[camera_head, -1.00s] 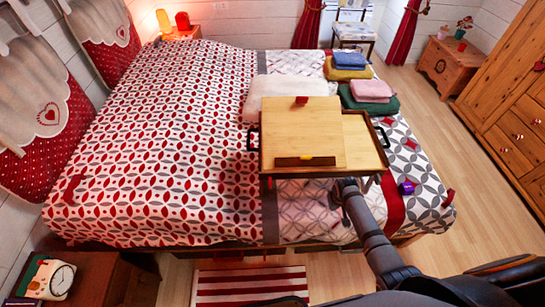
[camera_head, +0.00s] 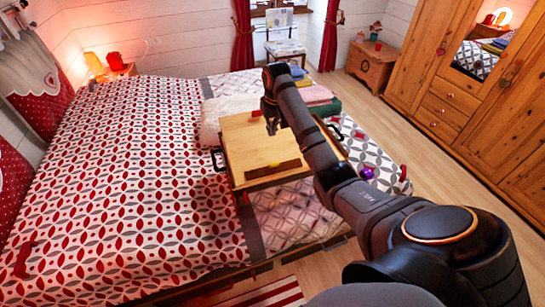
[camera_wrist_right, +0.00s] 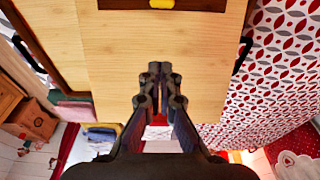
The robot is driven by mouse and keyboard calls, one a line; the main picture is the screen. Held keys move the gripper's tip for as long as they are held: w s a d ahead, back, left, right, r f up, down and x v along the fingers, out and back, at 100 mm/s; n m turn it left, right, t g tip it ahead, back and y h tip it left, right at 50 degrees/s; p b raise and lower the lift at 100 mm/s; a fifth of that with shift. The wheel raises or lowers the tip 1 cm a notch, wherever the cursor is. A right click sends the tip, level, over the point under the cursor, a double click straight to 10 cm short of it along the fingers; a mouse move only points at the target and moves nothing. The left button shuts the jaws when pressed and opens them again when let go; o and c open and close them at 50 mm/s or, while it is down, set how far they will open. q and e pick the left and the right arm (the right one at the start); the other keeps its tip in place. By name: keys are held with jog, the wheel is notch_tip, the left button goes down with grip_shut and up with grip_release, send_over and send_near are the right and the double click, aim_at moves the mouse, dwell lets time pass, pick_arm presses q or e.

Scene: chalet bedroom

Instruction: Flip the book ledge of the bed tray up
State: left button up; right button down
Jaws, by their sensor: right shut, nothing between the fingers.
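The bed tray (camera_head: 243,186) stands on the bed, with a light wooden panel (camera_head: 242,134) on top. The book ledge (camera_head: 272,170) is a dark brown strip along the panel's near edge, with a small yellow piece at its middle. Whether it lies flat or stands up is hard to tell. In the right wrist view the ledge (camera_wrist_right: 125,4) shows at the top edge, cut off by the frame. My right gripper (camera_head: 270,116) is over the far part of the panel, apart from the ledge. Its fingers (camera_wrist_right: 160,75) are shut and empty. My left gripper is out of view.
A white pillow (camera_head: 215,115) lies beside the tray at left. Folded cloths (camera_head: 317,95) lie beyond it, behind my right arm. A purple item (camera_head: 366,172) lies on the bed at right. The patterned bedspread (camera_head: 130,170) is broad and mostly clear.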

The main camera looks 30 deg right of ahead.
jog(key=p, duration=0.2)
send_over(275, 168)
jog(key=w+d, duration=0.1)
jog(key=w, duration=0.4)
jog(key=f, duration=1)
jog(key=shift+d+f, duration=0.15)
jog(key=shift+d, duration=0.05)
jog(key=shift+s+a+f+p, duration=0.15)
jog(key=shift+s+f+p, duration=0.1)
jog(key=shift+s+p, duration=0.3)
jog(key=shift+s+a+f+p, duration=0.2)
jog(key=shift+s+p, duration=0.25)
jog(key=shift+s, duration=0.2)
jog(key=shift+s+a+f, duration=0.1)
jog(key=shift+s+f, duration=0.05)
jog(key=shift+s, duration=0.45)
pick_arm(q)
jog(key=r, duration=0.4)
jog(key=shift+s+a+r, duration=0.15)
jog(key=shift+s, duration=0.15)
pick_arm(e)
jog(key=shift+f, duration=0.15)
jog(key=shift+w, duration=0.1)
jog(key=shift+f, duration=0.1)
